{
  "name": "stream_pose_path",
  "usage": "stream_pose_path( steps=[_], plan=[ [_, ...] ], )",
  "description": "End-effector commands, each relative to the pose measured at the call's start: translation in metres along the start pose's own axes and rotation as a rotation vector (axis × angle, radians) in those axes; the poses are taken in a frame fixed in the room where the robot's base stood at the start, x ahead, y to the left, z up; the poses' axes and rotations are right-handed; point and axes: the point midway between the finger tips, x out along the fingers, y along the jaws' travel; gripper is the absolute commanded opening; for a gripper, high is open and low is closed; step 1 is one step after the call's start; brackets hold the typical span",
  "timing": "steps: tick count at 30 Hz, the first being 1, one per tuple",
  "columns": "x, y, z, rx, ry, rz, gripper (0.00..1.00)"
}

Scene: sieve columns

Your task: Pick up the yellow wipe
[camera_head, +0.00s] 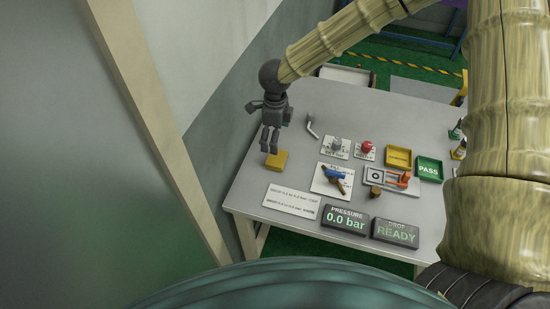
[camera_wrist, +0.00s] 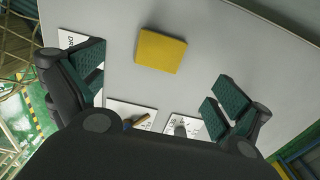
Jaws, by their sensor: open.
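The yellow wipe (camera_head: 277,160) is a small yellow block-like pad lying on the grey table at its left part. It also shows in the wrist view (camera_wrist: 160,50), lying flat, between the two fingers sideways and beyond their tips. My gripper (camera_head: 270,142) is above the wipe in the head view, fingers pointing down. In the wrist view my gripper (camera_wrist: 160,92) is open and empty, its green-padded fingers wide apart. The exact height of the fingertips over the wipe cannot be told.
The grey table (camera_head: 245,200) also holds a blue-handled valve (camera_head: 338,178), a red knob (camera_head: 367,147), a yellow tray (camera_head: 398,156), a green PASS tray (camera_head: 429,168), a white label plate (camera_head: 290,201), and the pressure display (camera_head: 345,222) and READY display (camera_head: 396,233). A wall stands at the left.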

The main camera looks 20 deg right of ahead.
Motion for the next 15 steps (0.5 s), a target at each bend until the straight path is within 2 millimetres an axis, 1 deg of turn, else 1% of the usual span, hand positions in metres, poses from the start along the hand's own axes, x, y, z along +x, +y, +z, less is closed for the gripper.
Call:
stream_pose_path(
  steps=[7, 9, 15],
  plan=[
    [0.033, 0.0, -0.002, 0.003, 0.002, 0.001, 1.0],
    [0.04, 0.0, -0.002, 0.001, 0.002, 0.0, 1.0],
    [0.051, 0.0, -0.001, -0.001, 0.002, 0.0, 1.0]
  ],
)
